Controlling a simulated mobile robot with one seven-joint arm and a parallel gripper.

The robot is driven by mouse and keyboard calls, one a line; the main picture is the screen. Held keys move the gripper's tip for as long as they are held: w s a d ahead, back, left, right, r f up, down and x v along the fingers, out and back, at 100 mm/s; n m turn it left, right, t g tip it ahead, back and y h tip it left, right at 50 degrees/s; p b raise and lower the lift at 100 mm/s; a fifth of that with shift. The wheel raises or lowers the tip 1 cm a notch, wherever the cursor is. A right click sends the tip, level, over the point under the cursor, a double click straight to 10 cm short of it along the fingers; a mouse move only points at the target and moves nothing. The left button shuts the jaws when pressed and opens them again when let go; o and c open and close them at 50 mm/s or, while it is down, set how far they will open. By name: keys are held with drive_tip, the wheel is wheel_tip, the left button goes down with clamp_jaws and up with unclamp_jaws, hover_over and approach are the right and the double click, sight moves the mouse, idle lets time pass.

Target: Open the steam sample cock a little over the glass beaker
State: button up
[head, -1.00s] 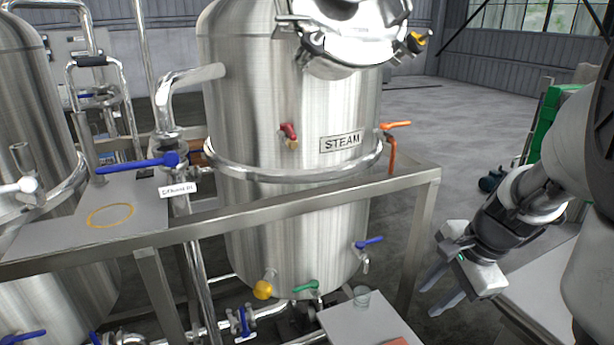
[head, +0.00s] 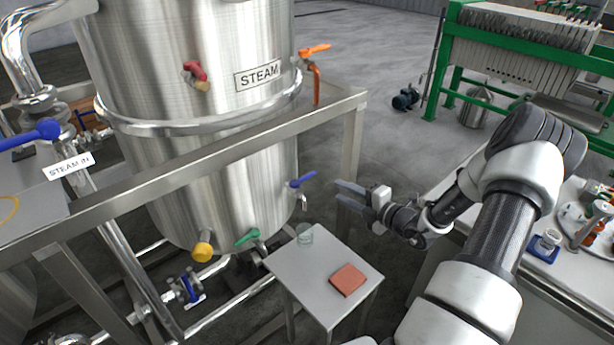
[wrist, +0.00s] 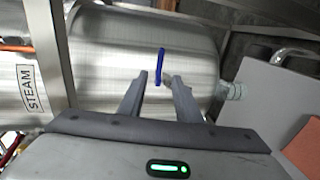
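The sample cock (head: 302,180) has a blue lever and a small metal spout low on the right side of the tank marked STEAM. The glass beaker (head: 305,235) stands on a small table below the spout. My gripper (head: 341,193) is open and empty, just right of the cock, fingers pointing at it. In the wrist view the blue lever (wrist: 160,64) shows ahead of and between the open fingertips (wrist: 156,76), with no clear contact. The beaker also shows in the wrist view (wrist: 232,90), to the right.
The small table (head: 320,290) also holds a red-brown pad (head: 348,279). A steel frame rail (head: 215,147) crosses in front of the tank. A yellow knob (head: 202,252), a green lever (head: 247,238) and an orange lever (head: 315,50) are on other tank fittings. A cluttered bench (head: 560,275) stands right.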

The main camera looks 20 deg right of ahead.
sight(308, 176)
drive_tip(key=b+x, duration=0.3)
drive_tip(key=x, duration=1.3)
drive_tip(key=shift+a, duration=0.1)
clamp_jaws()
